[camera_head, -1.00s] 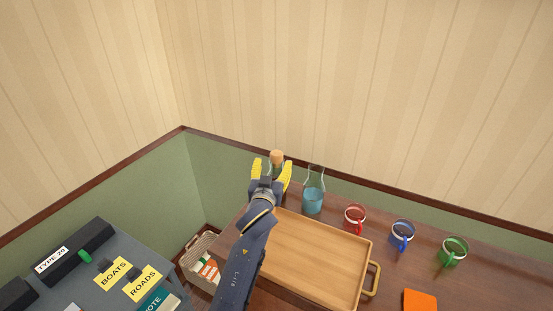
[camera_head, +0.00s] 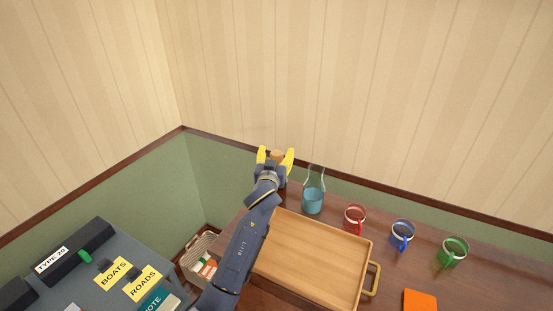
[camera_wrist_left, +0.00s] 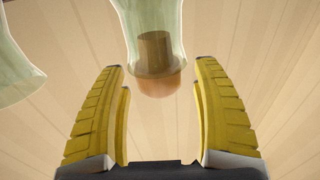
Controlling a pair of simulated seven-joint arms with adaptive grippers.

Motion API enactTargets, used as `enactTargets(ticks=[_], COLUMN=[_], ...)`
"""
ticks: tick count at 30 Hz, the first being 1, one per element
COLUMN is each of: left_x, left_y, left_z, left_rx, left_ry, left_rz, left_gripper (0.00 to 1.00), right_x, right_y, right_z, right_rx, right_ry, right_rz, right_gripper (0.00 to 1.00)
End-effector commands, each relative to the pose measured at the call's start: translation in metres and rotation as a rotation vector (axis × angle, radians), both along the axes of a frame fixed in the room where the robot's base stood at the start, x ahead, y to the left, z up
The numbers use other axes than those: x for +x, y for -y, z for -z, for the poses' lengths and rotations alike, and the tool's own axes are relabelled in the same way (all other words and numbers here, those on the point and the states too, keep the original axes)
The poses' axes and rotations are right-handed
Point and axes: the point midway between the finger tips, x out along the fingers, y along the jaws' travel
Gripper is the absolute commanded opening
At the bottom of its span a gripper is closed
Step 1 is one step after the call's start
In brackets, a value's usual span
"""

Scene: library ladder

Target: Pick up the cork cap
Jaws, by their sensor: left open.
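The cork cap (camera_head: 277,156) is a tan-orange stopper, seen between the yellow fingers of my left gripper (camera_head: 275,153) in the head view. In the left wrist view the cork cap (camera_wrist_left: 157,86) sits in the mouth of a clear glass bottle (camera_wrist_left: 150,18), its narrow part inside the neck and its wide end outside. My left gripper (camera_wrist_left: 160,68) is open, one finger on each side of the cap, with gaps on both sides. In the head view the arm and gripper hide most of this bottle. My right gripper is not in view.
A glass carafe with blue liquid (camera_head: 313,201) stands close to the right of my left gripper. A wooden tray (camera_head: 372,254) lies in front, with red (camera_head: 355,218), blue (camera_head: 402,235) and green (camera_head: 453,251) mugs to the right. Walls rise close behind.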

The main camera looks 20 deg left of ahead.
Motion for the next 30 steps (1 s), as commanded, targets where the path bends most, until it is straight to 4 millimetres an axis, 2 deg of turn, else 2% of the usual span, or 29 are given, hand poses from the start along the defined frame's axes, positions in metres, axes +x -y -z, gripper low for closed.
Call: enactTargets(ticks=[5,17,30], left_x=[-0.0001,-0.0003,-0.0002], left_y=[0.0001,0.0001,0.0001], left_z=[0.0001,0.0002,-0.0012], left_rx=[0.000,0.000,0.000], left_ry=[0.000,0.000,0.000], left_rz=[0.000,0.000,0.000], left_gripper=[0.68,0.22,0.21], right_x=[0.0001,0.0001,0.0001], right_y=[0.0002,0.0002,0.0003], right_z=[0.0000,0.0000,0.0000], right_rx=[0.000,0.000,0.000], right_ry=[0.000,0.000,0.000], right_rz=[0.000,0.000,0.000], right_gripper=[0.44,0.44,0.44])
